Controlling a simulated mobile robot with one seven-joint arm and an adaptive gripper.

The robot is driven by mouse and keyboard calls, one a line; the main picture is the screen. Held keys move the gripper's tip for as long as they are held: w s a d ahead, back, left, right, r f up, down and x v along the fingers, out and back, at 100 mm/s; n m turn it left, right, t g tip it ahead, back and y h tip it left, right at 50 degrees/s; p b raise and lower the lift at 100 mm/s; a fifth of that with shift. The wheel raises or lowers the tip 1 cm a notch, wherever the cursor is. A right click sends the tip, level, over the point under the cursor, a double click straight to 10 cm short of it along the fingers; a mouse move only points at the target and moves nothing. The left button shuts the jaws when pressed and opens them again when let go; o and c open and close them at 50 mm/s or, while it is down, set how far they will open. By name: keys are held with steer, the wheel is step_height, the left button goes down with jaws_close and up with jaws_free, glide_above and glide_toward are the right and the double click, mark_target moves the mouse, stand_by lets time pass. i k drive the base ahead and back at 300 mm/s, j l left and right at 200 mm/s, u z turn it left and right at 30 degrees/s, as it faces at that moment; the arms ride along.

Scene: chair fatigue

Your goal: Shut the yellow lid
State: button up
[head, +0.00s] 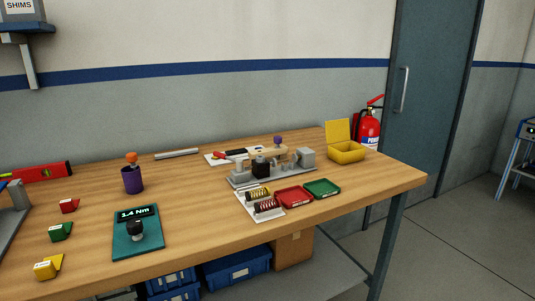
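A yellow box (347,154) sits near the right end of the workbench, towards the back. Its yellow lid (338,131) stands upright along the back edge of the box, so the box is open. The inside of the box is mostly hidden at this angle. My gripper is not in this view.
The wooden bench (203,192) holds a metal fixture (272,172), a red tray (293,197), a green tray (322,188), a purple cup (132,179) and a torque tester (137,238). A fire extinguisher (370,130) stands behind the box. The bench's right corner is clear.

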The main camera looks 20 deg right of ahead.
mark_target(337, 132)
steer(key=z, duration=1.2)
